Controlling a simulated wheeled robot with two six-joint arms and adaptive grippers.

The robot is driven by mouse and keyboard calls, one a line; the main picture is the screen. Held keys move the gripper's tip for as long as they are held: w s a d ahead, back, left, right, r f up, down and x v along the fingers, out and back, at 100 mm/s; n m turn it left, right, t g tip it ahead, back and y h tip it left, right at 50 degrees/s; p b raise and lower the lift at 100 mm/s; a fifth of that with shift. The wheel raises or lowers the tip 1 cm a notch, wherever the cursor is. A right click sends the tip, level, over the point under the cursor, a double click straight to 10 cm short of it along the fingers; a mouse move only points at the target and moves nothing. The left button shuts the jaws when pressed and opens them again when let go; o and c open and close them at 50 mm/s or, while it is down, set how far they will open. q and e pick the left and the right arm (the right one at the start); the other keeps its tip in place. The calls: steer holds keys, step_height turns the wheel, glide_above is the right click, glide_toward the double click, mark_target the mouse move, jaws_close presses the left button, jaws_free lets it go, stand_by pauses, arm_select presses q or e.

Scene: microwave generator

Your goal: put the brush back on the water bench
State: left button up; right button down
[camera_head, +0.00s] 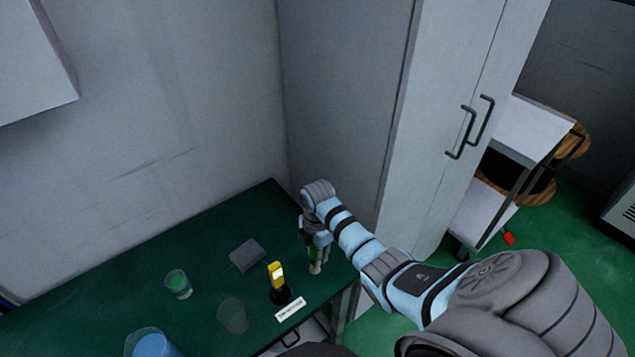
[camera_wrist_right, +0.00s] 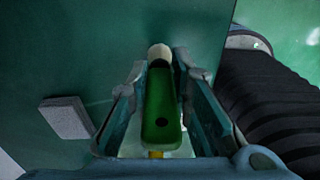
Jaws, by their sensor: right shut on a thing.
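My right gripper (camera_head: 317,256) is over the right end of the dark green bench (camera_head: 215,236), pointing down. It is shut on the brush, which has a green handle (camera_wrist_right: 160,108) and a pale round end (camera_wrist_right: 160,53) in the right wrist view. In the head view the pale end (camera_head: 316,268) shows just below the fingers, close to the bench top. I cannot tell whether it touches the bench. The fingers hide much of the brush in the head view. My left gripper is not in view.
A grey block (camera_head: 247,255), a yellow and black item (camera_head: 277,280), a white label (camera_head: 291,309), a clear cup (camera_head: 233,316), a cup with green contents (camera_head: 178,284) and a blue-filled beaker (camera_head: 150,344) stand left of the gripper. A tall grey cabinet (camera_head: 385,130) stands behind.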

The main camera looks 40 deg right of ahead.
steer(key=shift+f, duration=0.85)
steer(key=shift+s+a+r, duration=0.1)
steer(key=shift+s+r, duration=0.05)
steer(key=shift+r, duration=0.15)
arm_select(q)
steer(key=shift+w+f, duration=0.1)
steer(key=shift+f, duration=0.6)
arm_select(e)
steer(key=shift+f, duration=0.1)
steer(key=c, duration=1.5)
jaws_free()
steer(key=shift+o, duration=0.2)
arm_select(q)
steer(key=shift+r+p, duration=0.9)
arm_select(e)
steer(key=r, duration=1.2)
steer(key=shift+w+d+r, duration=0.15)
steer(key=shift+w+d, duration=0.05)
steer(key=shift+d, duration=0.05)
